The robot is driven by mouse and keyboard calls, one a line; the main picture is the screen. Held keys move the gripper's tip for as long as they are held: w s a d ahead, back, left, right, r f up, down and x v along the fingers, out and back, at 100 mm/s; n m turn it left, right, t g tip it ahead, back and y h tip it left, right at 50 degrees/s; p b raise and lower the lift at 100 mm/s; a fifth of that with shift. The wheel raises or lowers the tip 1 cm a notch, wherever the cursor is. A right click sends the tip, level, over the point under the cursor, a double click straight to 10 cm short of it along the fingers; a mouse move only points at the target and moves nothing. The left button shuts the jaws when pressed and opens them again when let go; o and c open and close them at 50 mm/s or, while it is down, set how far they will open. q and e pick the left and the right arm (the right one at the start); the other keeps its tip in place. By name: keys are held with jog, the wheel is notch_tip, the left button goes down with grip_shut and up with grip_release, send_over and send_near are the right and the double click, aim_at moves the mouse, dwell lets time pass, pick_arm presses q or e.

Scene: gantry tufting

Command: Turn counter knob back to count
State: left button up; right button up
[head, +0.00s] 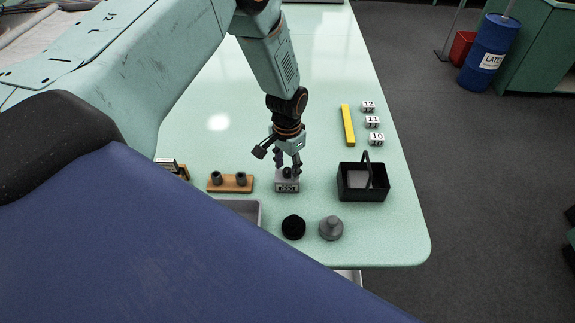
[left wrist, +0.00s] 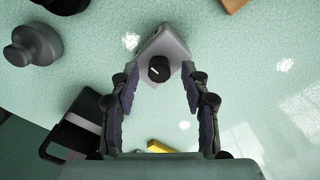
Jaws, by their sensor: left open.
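The counter (head: 287,186) is a small grey box with a dark knob on top, standing on the pale green table. In the left wrist view the counter (left wrist: 163,45) shows at the top middle, and its black knob (left wrist: 159,69) carries a white pointer mark. My left gripper (head: 287,165) is above the counter, pointing down, with its fingers spread. In the left wrist view the open fingers of the left gripper (left wrist: 162,83) stand on either side of the knob with gaps and do not appear to touch it. My right gripper is not in view.
A black basket (head: 362,194) stands right of the counter. A wooden block with two dark pegs (head: 230,187) is to its left. A black round thing (head: 293,228) and a grey knobbed weight (head: 331,229) lie in front. A yellow bar (head: 348,125) and numbered blocks (head: 373,122) are behind right.

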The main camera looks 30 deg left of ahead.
aim_at(287, 170)
pick_arm(q)
notch_tip(287, 170, up, 12)
jog(key=shift+f, duration=0.15)
dwell(0.7)
